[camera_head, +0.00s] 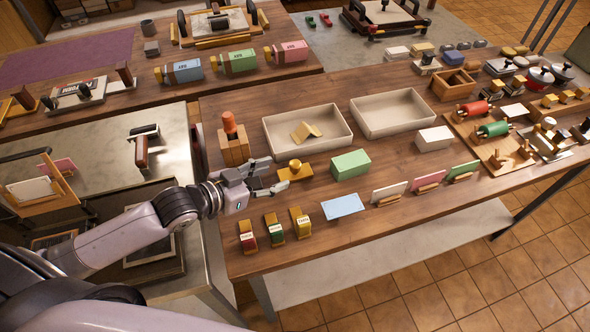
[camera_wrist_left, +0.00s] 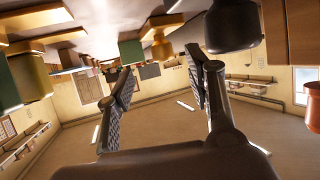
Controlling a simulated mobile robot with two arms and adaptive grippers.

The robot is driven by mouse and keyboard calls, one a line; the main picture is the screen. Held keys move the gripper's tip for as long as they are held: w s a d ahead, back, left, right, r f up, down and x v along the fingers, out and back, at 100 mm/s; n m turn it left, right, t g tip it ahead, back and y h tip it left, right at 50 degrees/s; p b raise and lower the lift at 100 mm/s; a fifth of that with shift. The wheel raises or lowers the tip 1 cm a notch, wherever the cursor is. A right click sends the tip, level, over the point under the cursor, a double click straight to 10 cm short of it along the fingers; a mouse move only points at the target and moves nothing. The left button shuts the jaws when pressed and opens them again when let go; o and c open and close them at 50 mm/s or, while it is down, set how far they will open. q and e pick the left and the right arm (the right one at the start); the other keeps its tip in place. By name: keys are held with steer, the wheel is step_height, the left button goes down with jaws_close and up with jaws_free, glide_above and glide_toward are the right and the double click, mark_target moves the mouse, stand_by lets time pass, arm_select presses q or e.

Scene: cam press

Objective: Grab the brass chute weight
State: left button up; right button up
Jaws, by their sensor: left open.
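The brass chute weight (camera_head: 295,169), a flat yellow-gold block with a round knob on top, sits on the wooden table just in front of the white tray. My left gripper (camera_head: 273,176) is open and empty, reaching in from the left. Its fingertips are close to the weight's left side, and I cannot tell if they touch. In the left wrist view, which looks upside down, the two fingers (camera_wrist_left: 160,82) stand apart. A brass-coloured knob (camera_wrist_left: 161,46) shows beyond and between them. My right gripper is not in view.
An orange-topped wooden block (camera_head: 232,143) stands behind my left gripper. A white tray (camera_head: 338,141) lies behind the weight, a green block (camera_head: 350,164) to its right. Several small labelled holders (camera_head: 274,229) stand in front, beside a light-blue sheet (camera_head: 342,206).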

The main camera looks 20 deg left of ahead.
mark_target(290, 168)
arm_select(q)
steer(key=shift+x, duration=0.8)
steer(key=shift+w+d+p, duration=0.3)
steer(key=shift+w, duration=0.25)
steer(key=p+x, duration=0.1)
steer(key=x, duration=0.2)
steer(key=shift+w+d+f, duration=0.1)
steer(key=shift+w+f, duration=0.05)
steer(key=shift+w, duration=0.1)
steer(key=shift+w+d+f, duration=0.2)
steer(key=shift+w+f, duration=0.05)
steer(key=shift+s, duration=0.1)
steer(key=shift+c, duration=0.9)
jaws_close()
